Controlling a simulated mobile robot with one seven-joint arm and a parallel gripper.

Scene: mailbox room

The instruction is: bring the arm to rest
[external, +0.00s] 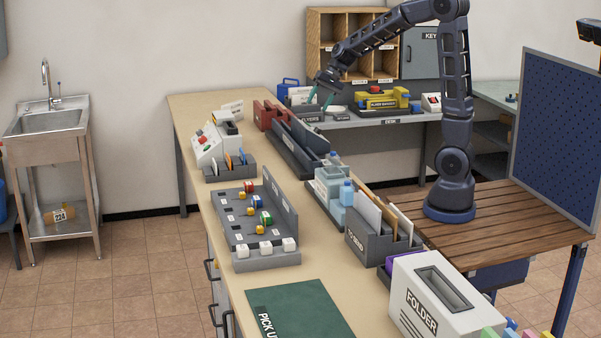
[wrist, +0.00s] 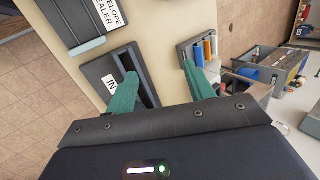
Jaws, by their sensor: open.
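My gripper (external: 321,99) hangs in the upper middle of the external view, at the end of my raised, bent arm. Its two teal fingers point down, spread apart, above the far part of the counter. In the wrist view my gripper (wrist: 160,86) shows both fingers wide apart with nothing between them. The fingers appear clear of the things below, though the exact height cannot be told.
Below are a long dark tray (external: 292,150) and red holders (external: 267,116). The wrist view shows a dark tray labelled "IN" (wrist: 105,72) and an envelope sealer (wrist: 72,20). A wooden pigeonhole shelf (external: 312,40) stands behind. A blue pegboard (external: 556,135) stands right of my base.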

